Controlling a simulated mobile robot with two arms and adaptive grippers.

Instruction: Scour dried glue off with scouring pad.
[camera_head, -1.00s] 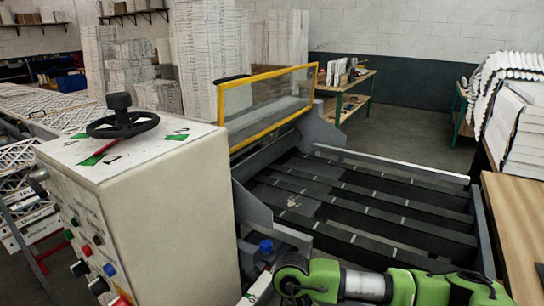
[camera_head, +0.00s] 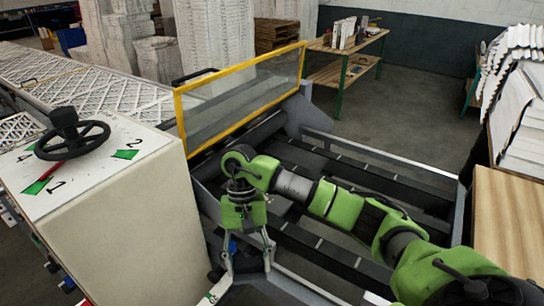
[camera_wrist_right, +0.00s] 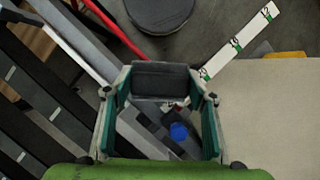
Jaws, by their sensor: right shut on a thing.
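My right gripper (camera_head: 248,264) hangs pointing down over the machine's near corner, beside the beige cabinet. In the right wrist view, my right gripper (camera_wrist_right: 160,90) is shut on a dark grey rectangular block, seemingly the scouring pad (camera_wrist_right: 160,80), held between its fingertips. The pad is hard to make out in the head view. The slatted machine bed (camera_head: 330,249) lies below and behind my right arm. I cannot make out the dried glue now; my arm covers part of the bed. My left gripper is not in view.
The beige control cabinet (camera_head: 140,230) with a black handwheel (camera_head: 72,134) stands close left of the gripper. A yellow-framed guard (camera_head: 240,95) rises behind. A blue knob (camera_wrist_right: 179,131) sits below the gripper. A wooden table (camera_head: 505,215) is at right.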

